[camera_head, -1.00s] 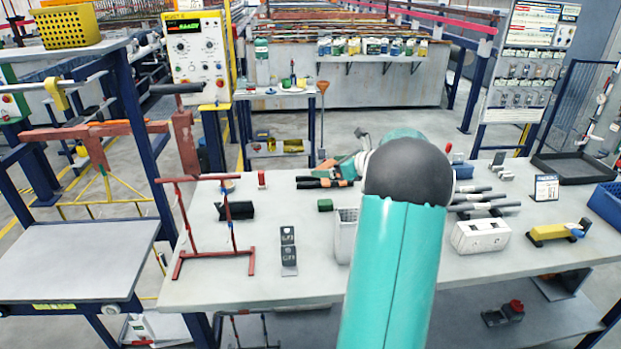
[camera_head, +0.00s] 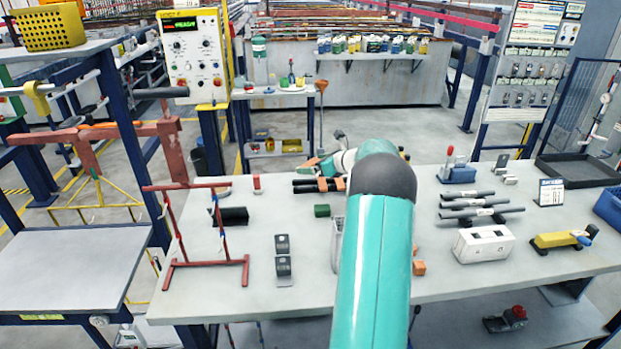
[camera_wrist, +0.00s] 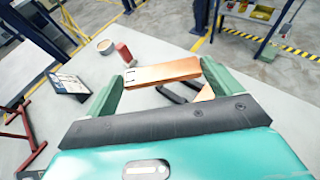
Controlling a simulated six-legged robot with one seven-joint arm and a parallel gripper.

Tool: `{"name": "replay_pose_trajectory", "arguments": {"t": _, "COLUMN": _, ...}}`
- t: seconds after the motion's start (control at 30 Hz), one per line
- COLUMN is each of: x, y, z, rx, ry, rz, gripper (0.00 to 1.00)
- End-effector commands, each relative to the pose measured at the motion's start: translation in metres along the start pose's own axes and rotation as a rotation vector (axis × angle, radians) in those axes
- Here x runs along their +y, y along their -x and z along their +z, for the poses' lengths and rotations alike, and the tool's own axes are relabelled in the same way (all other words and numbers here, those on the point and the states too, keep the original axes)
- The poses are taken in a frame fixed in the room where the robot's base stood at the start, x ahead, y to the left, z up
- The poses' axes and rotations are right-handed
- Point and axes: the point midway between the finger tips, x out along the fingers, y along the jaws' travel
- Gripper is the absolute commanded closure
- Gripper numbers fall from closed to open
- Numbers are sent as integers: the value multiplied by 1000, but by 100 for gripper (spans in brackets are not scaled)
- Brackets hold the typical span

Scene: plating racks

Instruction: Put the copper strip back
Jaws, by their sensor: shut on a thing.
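The copper strip (camera_wrist: 162,73) is a flat, bright orange-brown bar. In the wrist view it lies crosswise between the two green fingers of my gripper (camera_wrist: 166,77), which is shut on it. In the head view my gripper (camera_head: 322,165) reaches over the back of the grey bench, mostly behind my teal arm; the strip shows there only as a small pinkish patch. A red rack (camera_head: 247,262) with thin uprights stands on the bench to the left of my gripper. Its red frame also shows at the lower left of the wrist view (camera_wrist: 14,122).
Black bars with orange pieces (camera_head: 305,187) lie near my gripper. A small red block (camera_head: 257,184) stands left of it.

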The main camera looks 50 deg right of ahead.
Motion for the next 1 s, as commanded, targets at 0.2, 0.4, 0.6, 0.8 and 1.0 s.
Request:
{"name": "replay_pose_trajectory", "arguments": {"t": 0.2, "x": -13, "y": -36, "z": -21, "rx": -1, "ry": 1, "rz": 1, "gripper": 46}}
{"name": "replay_pose_trajectory", "arguments": {"t": 0.4, "x": -19, "y": -49, "z": -29, "rx": 1, "ry": -1, "rz": 0, "gripper": 46}}
{"name": "replay_pose_trajectory", "arguments": {"t": 0.6, "x": -19, "y": -58, "z": -54, "rx": 0, "ry": -1, "rz": -1, "gripper": 46}}
{"name": "replay_pose_trajectory", "arguments": {"t": 0.8, "x": -19, "y": -59, "z": -55, "rx": -1, "ry": 1, "rz": -1, "gripper": 46}}
{"name": "replay_pose_trajectory", "arguments": {"t": 1.0, "x": -19, "y": -60, "z": -59, "rx": -1, "ry": 0, "rz": 0, "gripper": 46}}
